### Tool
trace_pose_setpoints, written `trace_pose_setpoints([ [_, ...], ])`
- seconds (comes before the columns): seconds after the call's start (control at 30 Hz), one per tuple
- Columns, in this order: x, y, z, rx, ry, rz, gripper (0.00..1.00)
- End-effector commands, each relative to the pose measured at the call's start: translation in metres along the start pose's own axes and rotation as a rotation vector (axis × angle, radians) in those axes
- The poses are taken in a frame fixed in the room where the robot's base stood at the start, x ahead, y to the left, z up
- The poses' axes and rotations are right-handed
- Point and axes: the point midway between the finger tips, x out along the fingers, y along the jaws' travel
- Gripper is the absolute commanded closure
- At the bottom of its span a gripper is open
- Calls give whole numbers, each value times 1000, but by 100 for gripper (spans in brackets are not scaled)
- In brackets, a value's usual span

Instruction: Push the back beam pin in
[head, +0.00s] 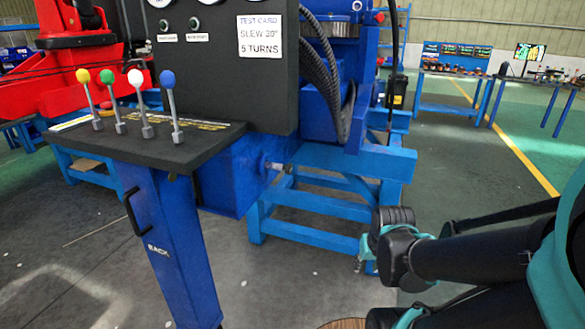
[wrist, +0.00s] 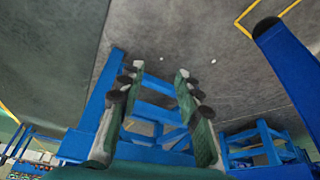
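The back beam pin (head: 274,166) looks like a short grey rod sticking out of the side of the blue beam (head: 232,178), to the right of the post marked BACK (head: 170,245). How deep it sits cannot be told. My gripper (wrist: 156,84) is open in the wrist view, with its two green and grey fingers apart and nothing between them. In the head view my wrist is right of the pin and lower, well apart from it; the fingers are mostly hidden there. I cannot make out the pin in the wrist view.
A blue trestle stand (head: 318,205) lies between the beam and my arm in the head view. A lever panel (head: 140,140) with several coloured knobs tops the post. The test card (head: 261,36) hangs above. Grey floor (head: 285,280) is open in front.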

Motion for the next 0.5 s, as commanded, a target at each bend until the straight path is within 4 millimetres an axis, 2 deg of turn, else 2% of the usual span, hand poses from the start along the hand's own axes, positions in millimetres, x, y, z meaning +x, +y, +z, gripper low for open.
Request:
trace_pose_setpoints([
  [0.37,0,0,0,0,0,0,66],
  [0.5,1,-4,-3,-8,-6,-21,48],
])
